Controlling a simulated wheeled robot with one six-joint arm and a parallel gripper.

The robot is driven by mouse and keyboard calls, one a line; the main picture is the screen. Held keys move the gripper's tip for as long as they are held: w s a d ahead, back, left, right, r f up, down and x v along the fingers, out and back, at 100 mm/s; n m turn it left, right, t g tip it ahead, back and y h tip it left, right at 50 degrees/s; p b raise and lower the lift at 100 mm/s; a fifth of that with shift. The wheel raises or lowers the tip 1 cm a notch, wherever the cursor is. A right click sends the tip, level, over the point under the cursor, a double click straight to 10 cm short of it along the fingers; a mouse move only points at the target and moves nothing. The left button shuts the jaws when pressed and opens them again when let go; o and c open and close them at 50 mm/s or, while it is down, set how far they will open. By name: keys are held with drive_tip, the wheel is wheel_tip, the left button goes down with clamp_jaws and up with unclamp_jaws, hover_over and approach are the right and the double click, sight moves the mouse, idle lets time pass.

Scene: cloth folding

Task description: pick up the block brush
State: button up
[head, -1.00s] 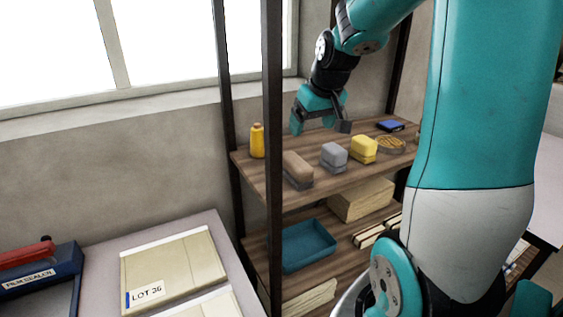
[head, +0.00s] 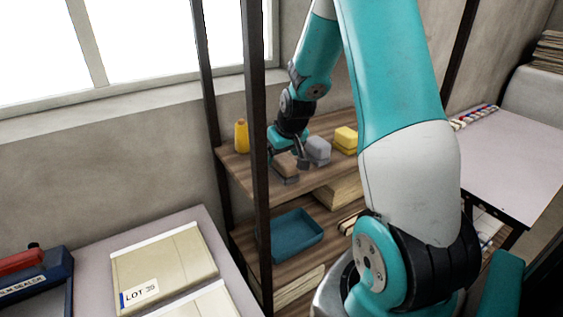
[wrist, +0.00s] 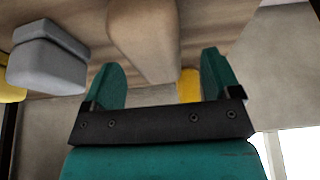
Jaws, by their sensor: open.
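The block brush (head: 286,168), with a brown wooden top and a darker grey underside, sits on the upper shelf. Its tan block also shows in the wrist view (wrist: 143,42). My gripper (head: 288,157) is over it, pointing down, with its fingers partly covering it in the head view. In the wrist view my gripper (wrist: 160,70) is open, and the brush lies in the gap between the two teal fingers, apart from both. I cannot tell how far the fingertips are from it in height.
A grey block (head: 318,150) stands close to the right of the brush, and a yellow block (head: 345,139) is beyond it. A yellow bottle (head: 241,136) stands at the left. A dark shelf post (head: 254,160) rises in front. A teal tray (head: 291,235) is on the lower shelf.

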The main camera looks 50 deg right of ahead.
sight(282, 156)
drive_tip(key=shift+p+x, duration=0.8)
drive_tip(key=shift+x, duration=1.3)
drive_tip(key=shift+s+d+f, duration=0.1)
drive_tip(key=shift+d, duration=0.1)
drive_tip(key=shift+c, duration=0.5)
drive_tip(key=c, duration=1)
